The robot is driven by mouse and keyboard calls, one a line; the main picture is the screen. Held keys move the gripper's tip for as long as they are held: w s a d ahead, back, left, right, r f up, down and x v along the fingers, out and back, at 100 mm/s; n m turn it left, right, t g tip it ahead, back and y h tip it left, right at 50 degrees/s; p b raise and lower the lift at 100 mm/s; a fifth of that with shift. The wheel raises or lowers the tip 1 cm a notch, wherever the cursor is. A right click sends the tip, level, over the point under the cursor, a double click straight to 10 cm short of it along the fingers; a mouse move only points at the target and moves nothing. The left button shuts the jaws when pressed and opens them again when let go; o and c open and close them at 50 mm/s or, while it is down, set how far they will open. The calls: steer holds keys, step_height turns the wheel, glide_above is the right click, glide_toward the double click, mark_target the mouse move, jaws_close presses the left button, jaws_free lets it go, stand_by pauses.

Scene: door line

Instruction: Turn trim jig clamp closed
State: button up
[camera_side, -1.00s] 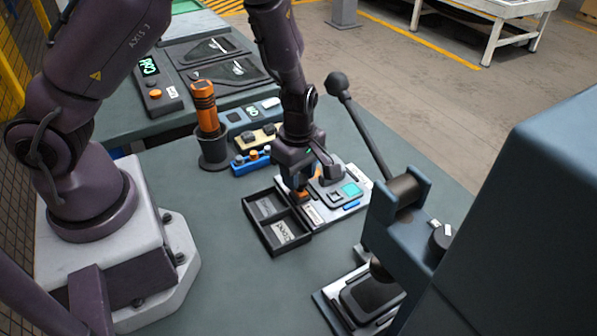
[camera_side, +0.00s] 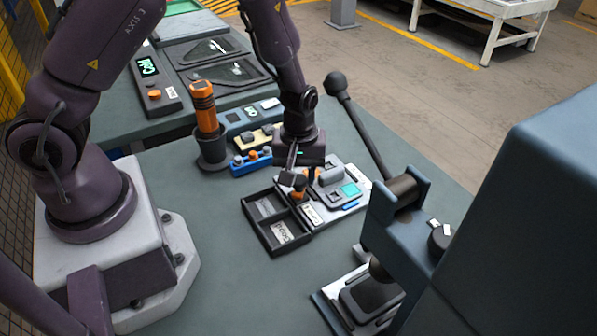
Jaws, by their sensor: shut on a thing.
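My gripper (camera_side: 300,183) points down over this left part of the jig and is shut on the clamp handle. The exact angle of the handle under the fingers cannot be made out.
A black two-compartment tray (camera_side: 262,231) adjoins the jig on the left. A blue lever press (camera_side: 400,218) stands at right, its long lever (camera_side: 362,125) leaning near my gripper. Behind are a blue block (camera_side: 250,163) with knobs and an orange torch (camera_side: 205,107) in a holder (camera_side: 212,152).

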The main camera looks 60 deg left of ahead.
mark_target(300, 178)
steer(key=m, duration=0.4)
steer(key=shift+m, duration=0.3)
steer(key=m, duration=0.4)
steer(key=shift+w+d+r, duration=0.1)
stand_by(0.4)
steer(key=o, duration=0.9)
steer(key=shift+o, duration=0.2)
step_height(300, 178, up, 13)
steer(key=shift+m, duration=0.3)
steer(key=s+r+m+t, duration=0.2)
steer(key=s+r+t, duration=0.3)
steer(key=s+r, duration=1)
steer(key=shift+s+a+r+m+t, duration=0.2)
steer(key=shift+r+m+t, duration=0.1)
steer(key=shift+r, duration=0.2)
